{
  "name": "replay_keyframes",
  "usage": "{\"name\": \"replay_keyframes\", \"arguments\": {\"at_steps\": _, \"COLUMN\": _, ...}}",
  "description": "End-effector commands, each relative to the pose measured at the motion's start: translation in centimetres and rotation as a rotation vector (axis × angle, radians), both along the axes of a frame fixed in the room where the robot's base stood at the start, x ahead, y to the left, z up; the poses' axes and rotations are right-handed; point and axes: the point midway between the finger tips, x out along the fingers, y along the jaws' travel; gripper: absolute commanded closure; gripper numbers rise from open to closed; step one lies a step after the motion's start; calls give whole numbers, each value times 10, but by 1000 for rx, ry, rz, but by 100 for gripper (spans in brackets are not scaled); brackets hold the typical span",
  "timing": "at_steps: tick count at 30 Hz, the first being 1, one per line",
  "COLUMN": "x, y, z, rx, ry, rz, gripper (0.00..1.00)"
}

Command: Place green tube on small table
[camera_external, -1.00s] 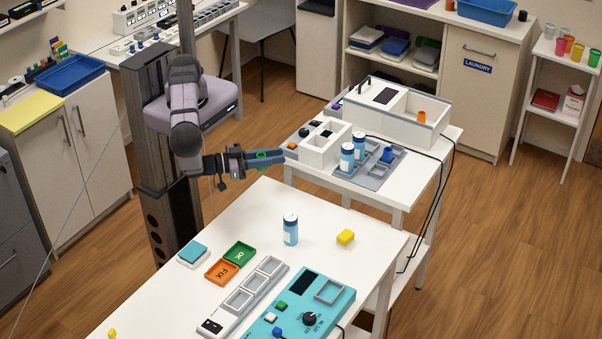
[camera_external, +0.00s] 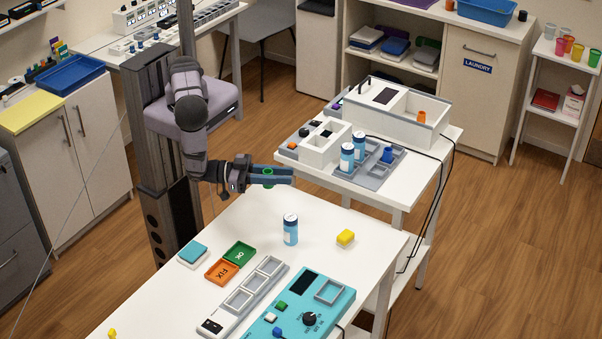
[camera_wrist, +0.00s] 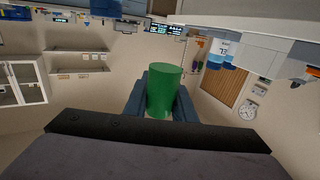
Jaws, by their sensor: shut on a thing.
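My gripper (camera_external: 272,176) is shut on the green tube (camera_external: 268,181) and holds it in the air over the far left edge of the front white table (camera_external: 215,298). In the wrist view the green tube (camera_wrist: 163,91) stands between the two dark blue fingers of my gripper (camera_wrist: 160,95). Most of the tube is hidden by the fingers in the external view. A smaller white table (camera_external: 400,190) stands behind, to the right of my gripper. It carries a white box, a grey tray and blue bottles. I cannot tell which table the task means.
A blue bottle (camera_external: 290,229) stands on the front table close below my gripper.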

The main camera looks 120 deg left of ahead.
Motion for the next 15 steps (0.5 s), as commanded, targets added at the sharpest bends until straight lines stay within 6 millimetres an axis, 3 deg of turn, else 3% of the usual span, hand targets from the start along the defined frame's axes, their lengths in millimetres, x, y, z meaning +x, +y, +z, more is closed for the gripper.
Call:
{"name": "replay_keyframes", "arguments": {"at_steps": 6, "x": 8, "y": 1, "z": 11, "rx": 1, "ry": 0, "rz": 25, "gripper": 100}}
{"name": "replay_keyframes", "arguments": {"at_steps": 15, "x": 9, "y": 4, "z": 11, "rx": 2, "ry": 1, "rz": 33, "gripper": 100}}
